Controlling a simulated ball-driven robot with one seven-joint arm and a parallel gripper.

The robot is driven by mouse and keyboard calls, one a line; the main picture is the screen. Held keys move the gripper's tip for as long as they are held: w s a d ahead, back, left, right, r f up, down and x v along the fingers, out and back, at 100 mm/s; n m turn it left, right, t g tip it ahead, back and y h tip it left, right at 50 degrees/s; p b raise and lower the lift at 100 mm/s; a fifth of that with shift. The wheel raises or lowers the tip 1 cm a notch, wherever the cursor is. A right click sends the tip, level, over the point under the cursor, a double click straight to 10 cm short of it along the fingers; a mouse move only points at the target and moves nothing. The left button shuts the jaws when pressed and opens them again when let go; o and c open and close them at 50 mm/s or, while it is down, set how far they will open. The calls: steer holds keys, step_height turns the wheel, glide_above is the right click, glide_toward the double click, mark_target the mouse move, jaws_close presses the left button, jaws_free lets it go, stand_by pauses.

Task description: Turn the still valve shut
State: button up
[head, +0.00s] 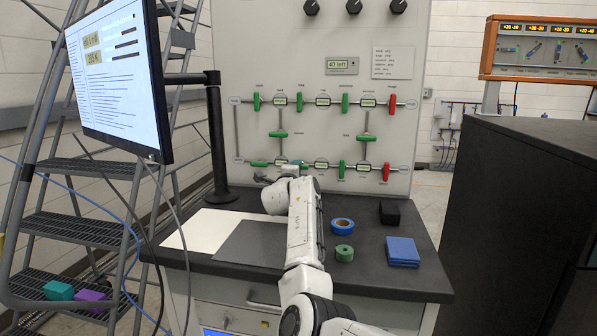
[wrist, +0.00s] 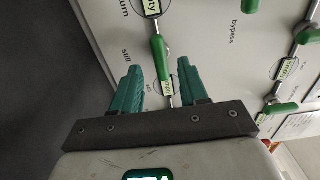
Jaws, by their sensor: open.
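The still valve (wrist: 160,57) has a green lever handle lying in line with its pipe, beside the printed word "still" in the wrist view. My gripper (wrist: 160,72) is open, its two teal fingers on either side of the handle with a gap on both sides. The handle is not gripped, and I cannot tell how deep the fingers reach. In the head view my wrist stands in front of the lower row of the valve panel (head: 225,70), largely covering that valve.
A monitor (head: 118,75) and its post stand left of the panel. A blue tape roll (head: 342,226), a green roll (head: 344,253), blue pads (head: 402,251) and a black block (head: 390,212) lie on the worktop. Other valve handles, such as the bypass (head: 278,135), are close by.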

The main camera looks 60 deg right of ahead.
steer(key=b+x, duration=0.1)
steer(key=x, duration=0.1)
steer(key=shift+w+d+f, duration=0.1)
steer(key=shift+w+d, duration=0.05)
steer(key=shift+d, duration=0.15)
steer(key=shift+w+d+b, duration=0.15)
steer(key=shift+d+b, duration=0.2)
jaws_close()
